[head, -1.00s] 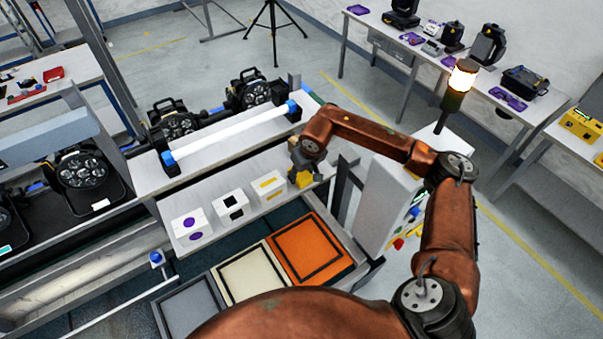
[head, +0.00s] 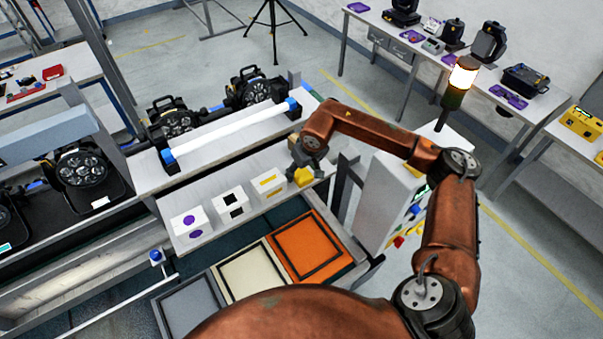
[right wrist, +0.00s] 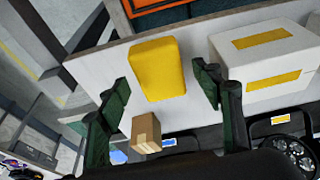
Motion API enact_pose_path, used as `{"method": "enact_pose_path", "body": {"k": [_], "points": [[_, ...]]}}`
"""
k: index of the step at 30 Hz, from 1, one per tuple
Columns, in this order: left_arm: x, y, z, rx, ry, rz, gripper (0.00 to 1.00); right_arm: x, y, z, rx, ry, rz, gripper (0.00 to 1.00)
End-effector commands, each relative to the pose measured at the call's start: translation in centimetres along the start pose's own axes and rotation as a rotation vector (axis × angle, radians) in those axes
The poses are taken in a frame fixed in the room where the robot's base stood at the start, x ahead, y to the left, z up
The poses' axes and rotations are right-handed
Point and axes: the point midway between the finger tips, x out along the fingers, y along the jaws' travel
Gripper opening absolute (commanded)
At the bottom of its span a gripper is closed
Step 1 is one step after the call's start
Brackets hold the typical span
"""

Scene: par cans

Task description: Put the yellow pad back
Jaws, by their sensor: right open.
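The yellow pad (right wrist: 157,70) rests on the pale shelf near its end, beside a white box with yellow bars (right wrist: 265,60). In the head view the pad (head: 303,177) shows just below my right gripper (head: 306,163), partly covered by it. In the right wrist view my right gripper (right wrist: 163,83) is open, with one dark finger on each side of the pad's lower part. Gaps show between the fingers and the pad, so it is not clasped. My left gripper is not in view.
A white box with black squares (head: 233,204) and one with purple dots (head: 190,222) stand along the shelf (head: 212,239). Orange (head: 303,250), cream (head: 250,274) and grey (head: 188,308) panels lie below. A small brown box (right wrist: 146,133) is close to the gripper.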

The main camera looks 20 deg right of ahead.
Motion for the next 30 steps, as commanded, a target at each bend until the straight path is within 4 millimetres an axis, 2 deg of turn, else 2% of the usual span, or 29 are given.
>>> {"method": "enact_pose_path", "body": {"k": [9,15,21,30], "points": [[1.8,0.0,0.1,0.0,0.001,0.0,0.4,-6.5,0.1,-0.1,-0.001,0.005,0.003,0.6],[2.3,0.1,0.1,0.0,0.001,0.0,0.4,-9.2,0.1,0.0,0.0,0.002,0.001,0.6],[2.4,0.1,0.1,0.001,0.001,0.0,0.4,-10.1,0.0,0.0,0.0,0.0,0.0,0.6],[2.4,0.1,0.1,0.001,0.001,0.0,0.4,-9.9,-0.3,0.1,0.003,0.0,-0.008,0.6]]}}
